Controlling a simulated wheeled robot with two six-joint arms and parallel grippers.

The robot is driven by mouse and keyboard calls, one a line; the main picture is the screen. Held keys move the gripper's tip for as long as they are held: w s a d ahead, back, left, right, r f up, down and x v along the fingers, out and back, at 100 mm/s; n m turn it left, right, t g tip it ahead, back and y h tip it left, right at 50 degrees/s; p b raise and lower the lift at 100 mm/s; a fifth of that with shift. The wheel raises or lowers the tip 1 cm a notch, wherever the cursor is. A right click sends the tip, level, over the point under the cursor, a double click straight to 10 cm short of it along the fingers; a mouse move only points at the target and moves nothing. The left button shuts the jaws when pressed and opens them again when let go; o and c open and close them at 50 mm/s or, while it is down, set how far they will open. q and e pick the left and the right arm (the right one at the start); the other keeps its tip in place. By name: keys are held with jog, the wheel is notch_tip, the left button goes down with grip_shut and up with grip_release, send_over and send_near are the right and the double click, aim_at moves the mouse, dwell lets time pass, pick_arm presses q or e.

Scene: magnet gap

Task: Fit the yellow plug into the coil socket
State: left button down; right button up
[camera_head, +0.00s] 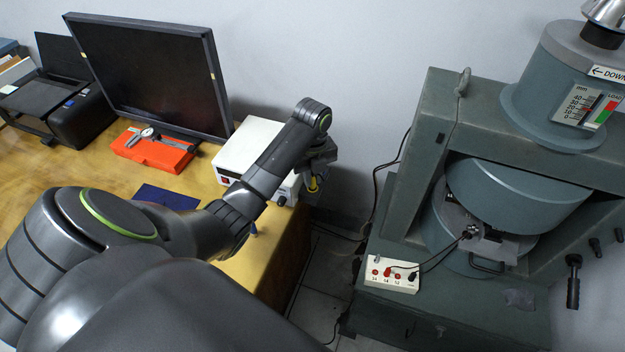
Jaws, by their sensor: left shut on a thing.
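My left arm reaches from the lower left across the wooden table. Its gripper (315,178) is beyond the table's right edge, in front of the white box's right end, and points down. It is shut on a small yellow thing, which looks like the yellow plug (313,185); the arm and gripper partly hide it. A small cream socket box (391,274) with several sockets sits on the magnet's base, to the right of and below the gripper. Which socket is the coil socket I cannot tell. My right gripper is out of view.
The big grey-green magnet (428,130) stands at the right. A white instrument box (250,150), a monitor (150,75), an orange case with a caliper (155,150) and a dark blue pad (168,197) are on the table (100,165). A floor gap separates table and magnet.

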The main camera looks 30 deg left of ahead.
pick_arm(q)
jog(key=shift+f, duration=0.3)
jog(key=shift+f, duration=0.1)
jog(key=c, duration=1.7)
grip_release()
jog(key=shift+r, duration=0.35)
notch_tip(320, 180, up, 5)
jog(key=shift+w+r+p, duration=0.1)
jog(key=shift+r+p, duration=0.1)
jog(key=shift+p, duration=0.55)
notch_tip(320, 180, up, 4)
jog(key=p, duration=0.4)
jog(key=shift+r+p, duration=1.1)
jog(key=shift+p, duration=0.15)
